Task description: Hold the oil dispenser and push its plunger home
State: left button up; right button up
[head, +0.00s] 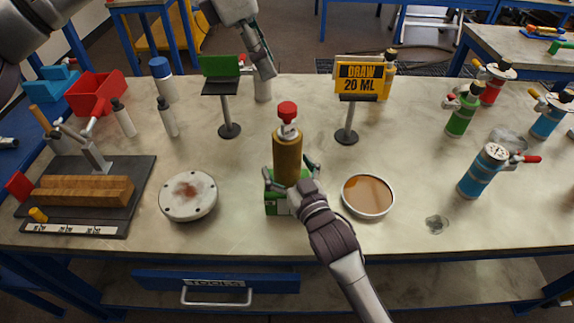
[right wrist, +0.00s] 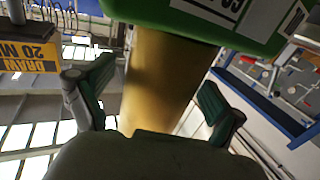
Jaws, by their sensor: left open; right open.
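The oil dispenser (head: 287,158) is an upright brass cylinder with a red plunger knob (head: 287,110) on top. A pale neck shows under the knob. The dispenser stands at a green block (head: 273,205) near the front middle of the table. My right gripper (head: 292,176) is open, with its fingers on either side of the dispenser's lower part. In the right wrist view the brass body (right wrist: 155,80) lies between the two spread fingers, with gaps at both sides. My left gripper (head: 263,66) is open, beyond the dispenser at the table's far edge; its fingertips show poorly.
A yellow "DRAW 20 ML" sign (head: 362,78) and a green sign (head: 220,68) stand behind the dispenser. A round flanged lid (head: 188,195) lies to the left, a dish of brown liquid (head: 368,196) to the right. Several coloured bottles stand farther right.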

jog(key=c, duration=1.6)
